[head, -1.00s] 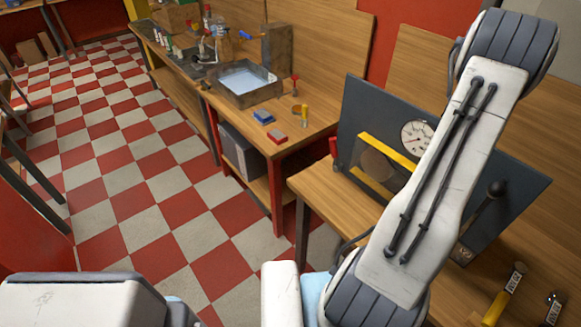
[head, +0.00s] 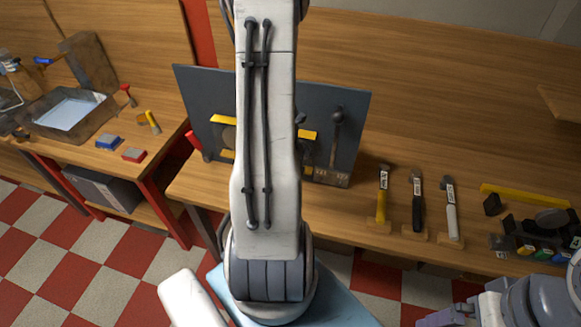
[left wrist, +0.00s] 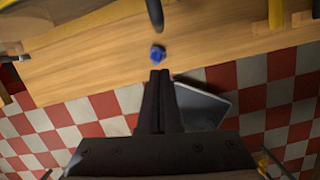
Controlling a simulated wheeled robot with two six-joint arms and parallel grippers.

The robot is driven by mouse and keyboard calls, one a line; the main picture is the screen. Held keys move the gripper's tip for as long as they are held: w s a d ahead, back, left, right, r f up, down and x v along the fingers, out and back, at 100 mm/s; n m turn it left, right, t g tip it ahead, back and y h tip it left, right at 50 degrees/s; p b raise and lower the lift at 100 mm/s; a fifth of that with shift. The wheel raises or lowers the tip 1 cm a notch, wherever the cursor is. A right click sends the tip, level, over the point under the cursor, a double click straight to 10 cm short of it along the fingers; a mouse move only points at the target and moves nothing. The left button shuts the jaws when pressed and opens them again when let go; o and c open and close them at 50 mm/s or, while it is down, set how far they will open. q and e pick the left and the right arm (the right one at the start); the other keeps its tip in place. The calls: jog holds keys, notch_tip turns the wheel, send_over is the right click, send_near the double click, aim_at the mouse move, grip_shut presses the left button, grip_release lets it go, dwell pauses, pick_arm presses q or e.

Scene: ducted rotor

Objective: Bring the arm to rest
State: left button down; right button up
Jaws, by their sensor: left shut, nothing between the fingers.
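My left arm (head: 268,130) rises through the middle of the head view as a white link with two dark cables, in front of the dark panel. Its gripper is outside the head view. In the left wrist view my left gripper (left wrist: 159,78) has its two black fingers together, with nothing between them. It points toward a wooden table edge, and a small blue object (left wrist: 158,53) lies on the table just past the fingertips in the picture. Part of my right arm (head: 540,300) shows at the lower right corner; I cannot make out its fingers.
A dark upright panel (head: 345,105) stands on the bench (head: 345,200), partly hidden by my arm. Several labelled tools, including a yellow-handled one (head: 382,200), stand to its right. A metal tray (head: 70,112) and a blue block (head: 109,143) are on the left table. Checkered floor lies in front.

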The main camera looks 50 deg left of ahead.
pick_arm(q)
jog(key=p+v, duration=0.3)
jog(key=v, duration=0.2)
jog(key=shift+s+r, duration=0.2)
jog(key=shift+r, duration=0.2)
pick_arm(e)
notch_tip(320, 180, up, 4)
jog(key=shift+a+r, duration=0.1)
jog(key=shift+r, duration=0.15)
